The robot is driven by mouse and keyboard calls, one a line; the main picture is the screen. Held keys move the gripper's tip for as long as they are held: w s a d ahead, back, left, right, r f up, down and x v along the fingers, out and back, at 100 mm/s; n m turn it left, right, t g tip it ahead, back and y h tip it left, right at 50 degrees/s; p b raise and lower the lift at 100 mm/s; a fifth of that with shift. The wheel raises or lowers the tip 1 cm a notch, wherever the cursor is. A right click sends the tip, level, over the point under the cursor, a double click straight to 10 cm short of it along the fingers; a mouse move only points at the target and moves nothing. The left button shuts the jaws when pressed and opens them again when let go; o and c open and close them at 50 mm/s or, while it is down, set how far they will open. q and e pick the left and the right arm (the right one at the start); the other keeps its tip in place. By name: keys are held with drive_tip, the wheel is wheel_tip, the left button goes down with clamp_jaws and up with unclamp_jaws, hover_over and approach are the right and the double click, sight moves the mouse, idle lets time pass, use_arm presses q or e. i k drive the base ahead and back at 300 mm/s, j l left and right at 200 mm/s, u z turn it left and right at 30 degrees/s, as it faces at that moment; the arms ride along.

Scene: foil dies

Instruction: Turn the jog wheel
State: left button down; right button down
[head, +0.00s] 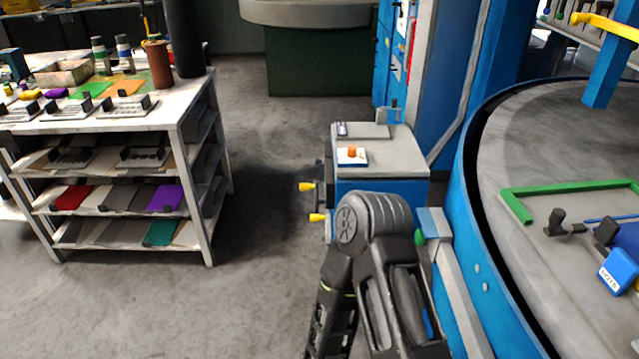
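A blue cabinet (385,189) with a grey top stands in the middle of the head view. A dark part on its left side carries two yellow knobs, an upper one (306,187) and a lower one (316,217). It may be the jog wheel seen edge-on, but I cannot tell for sure. An orange button (352,152) sits on a white plate on the cabinet top. One of my black arms rises from the bottom centre and covers the cabinet's lower front. Neither gripper shows.
A large round blue-rimmed table (560,130) fills the right, with a green frame (515,205) and a blue tagged block (619,270) on it. A white shelf rack (190,135) with coloured sheets stands left. The floor between rack and cabinet is clear.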

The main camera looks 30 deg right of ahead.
sight(302, 186)
drive_tip(key=z, duration=0.95)
drive_tip(key=i+l, duration=0.1)
drive_tip(key=i, duration=1.35)
